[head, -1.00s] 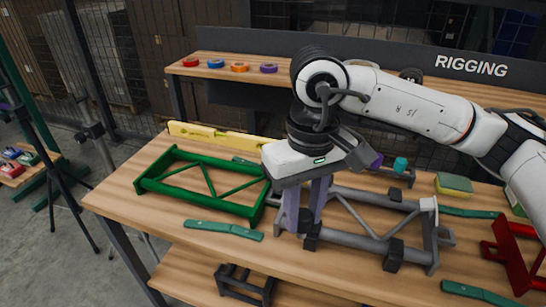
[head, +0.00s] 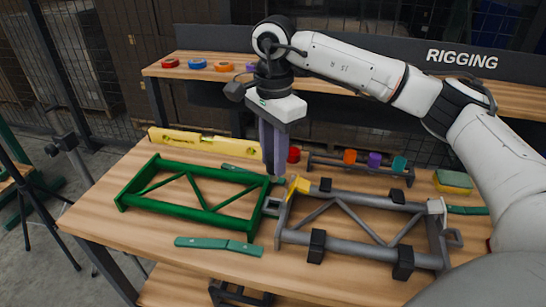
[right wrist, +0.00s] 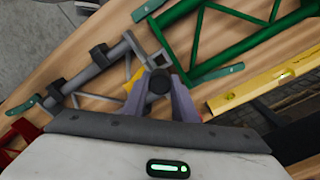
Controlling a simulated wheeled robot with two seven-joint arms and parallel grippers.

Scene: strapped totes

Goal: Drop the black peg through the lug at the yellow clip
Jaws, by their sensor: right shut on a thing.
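My right gripper (head: 275,173) points down above the gap between the green frame (head: 200,212) and the grey frame (head: 345,245). In the right wrist view its purple fingers (right wrist: 164,97) are shut on the black peg (right wrist: 159,81), seen end-on. In the head view the fingers mostly hide the peg. The yellow clip (head: 298,185) sits at the grey frame's upper left corner, just right of and below the fingertips. It also shows in the right wrist view (right wrist: 133,80). The square lug (head: 271,206) is beside the clip, apparently below the fingertips. My left gripper is not in view.
A low rack (head: 330,166) with red, orange, purple and teal pieces stands behind the grey frame. A yellow level (head: 205,143) lies at the back left. Green flat tools (head: 218,245) and a sponge (head: 453,181) lie around the frames.

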